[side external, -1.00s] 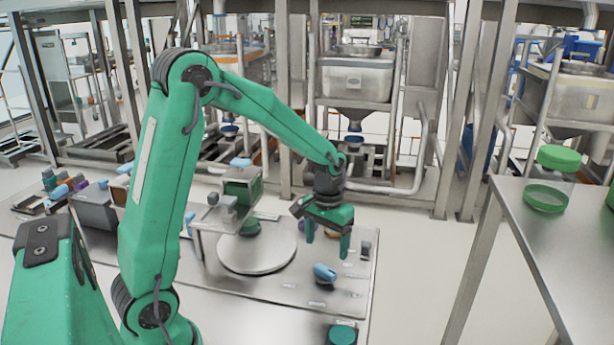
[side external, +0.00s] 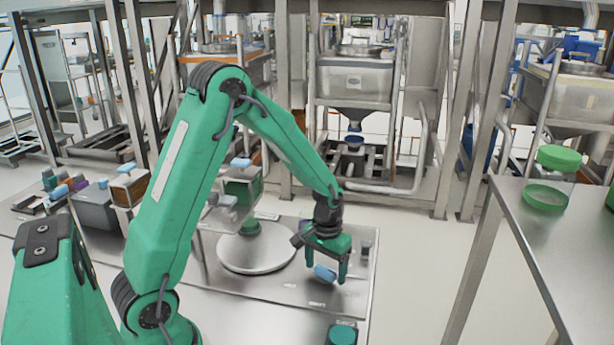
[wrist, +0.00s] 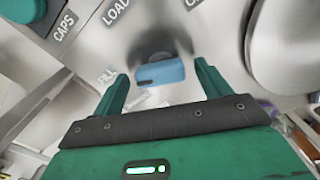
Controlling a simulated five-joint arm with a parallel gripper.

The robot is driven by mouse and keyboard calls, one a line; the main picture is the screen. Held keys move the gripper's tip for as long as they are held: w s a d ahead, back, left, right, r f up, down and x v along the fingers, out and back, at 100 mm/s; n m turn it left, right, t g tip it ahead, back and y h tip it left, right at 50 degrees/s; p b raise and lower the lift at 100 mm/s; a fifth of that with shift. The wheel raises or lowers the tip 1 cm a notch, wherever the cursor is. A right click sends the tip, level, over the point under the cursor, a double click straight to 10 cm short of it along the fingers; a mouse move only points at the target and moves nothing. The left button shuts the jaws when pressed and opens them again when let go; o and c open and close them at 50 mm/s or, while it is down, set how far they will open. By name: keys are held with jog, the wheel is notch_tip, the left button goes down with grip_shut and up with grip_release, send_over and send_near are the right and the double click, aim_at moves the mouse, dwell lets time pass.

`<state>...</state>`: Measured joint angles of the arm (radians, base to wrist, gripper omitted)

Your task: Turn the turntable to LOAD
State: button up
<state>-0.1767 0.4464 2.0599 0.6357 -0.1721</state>
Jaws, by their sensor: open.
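The turntable (side external: 252,256) is a round pale disc on the metal work plate, left of my gripper; its edge also shows at the upper right in the wrist view (wrist: 288,45). A blue knob (wrist: 160,74) on a dark round base stands among printed labels. My gripper (side external: 325,278) is open and low over the blue knob, which shows between the fingers in the side view (side external: 325,273). In the wrist view the fingers (wrist: 161,82) stand either side of the knob; I cannot tell whether they touch it.
A green-filled hopper (side external: 243,190) stands behind the turntable. The floor between is clear.

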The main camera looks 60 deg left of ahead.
jog(key=c, duration=1)
jog(key=shift+m, duration=0.5)
jog(key=m, duration=1.1)
jog(key=shift+s+m, duration=0.1)
jog(key=shift+m, duration=0.3)
jog(key=o, duration=1)
